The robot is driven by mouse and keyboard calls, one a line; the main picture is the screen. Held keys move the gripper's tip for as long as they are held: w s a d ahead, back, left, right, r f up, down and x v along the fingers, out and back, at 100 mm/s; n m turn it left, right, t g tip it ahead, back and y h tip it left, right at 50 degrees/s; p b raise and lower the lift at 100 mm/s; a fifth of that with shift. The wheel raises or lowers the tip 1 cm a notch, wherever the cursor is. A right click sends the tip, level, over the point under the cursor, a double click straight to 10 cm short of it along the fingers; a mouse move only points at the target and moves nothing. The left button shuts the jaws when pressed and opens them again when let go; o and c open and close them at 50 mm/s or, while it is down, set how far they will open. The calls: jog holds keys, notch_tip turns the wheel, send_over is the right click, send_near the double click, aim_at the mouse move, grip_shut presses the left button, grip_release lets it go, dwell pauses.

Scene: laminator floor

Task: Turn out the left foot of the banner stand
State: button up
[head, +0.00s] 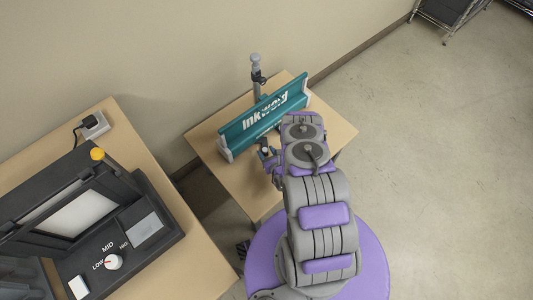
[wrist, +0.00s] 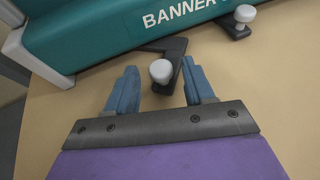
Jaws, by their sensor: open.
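The teal banner stand (head: 264,120) lies along the small wooden table, with grey end caps and white lettering. It also fills the top of the wrist view (wrist: 100,35). Its left foot (wrist: 175,47) is a dark bent bar at the front edge of the base, with a pale round knob (wrist: 160,71) on it. A second dark foot (wrist: 233,28) with a pale knob sits further right along the base. My gripper (wrist: 160,75) is open, its blue fingers on either side of the left foot's knob. I cannot tell whether either finger touches it.
The small wooden table (head: 205,142) has bare top left of the stand. A grey post (head: 256,80) stands behind the stand, near the wall. A larger table with a dark laminator (head: 140,225) is at the left. Open floor (head: 430,160) lies to the right.

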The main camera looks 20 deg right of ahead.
jog(key=shift+s+d, duration=0.1)
jog(key=shift+s+d+r, duration=0.1)
jog(key=shift+s+r, duration=0.05)
jog(key=shift+s, duration=0.1)
jog(key=v, duration=0.9)
jog(key=shift+s, duration=0.3)
jog(key=shift+s+r, duration=0.2)
jog(key=shift+s, duration=0.35)
jog(key=shift+s+r, duration=0.15)
jog(key=shift+c, duration=0.3)
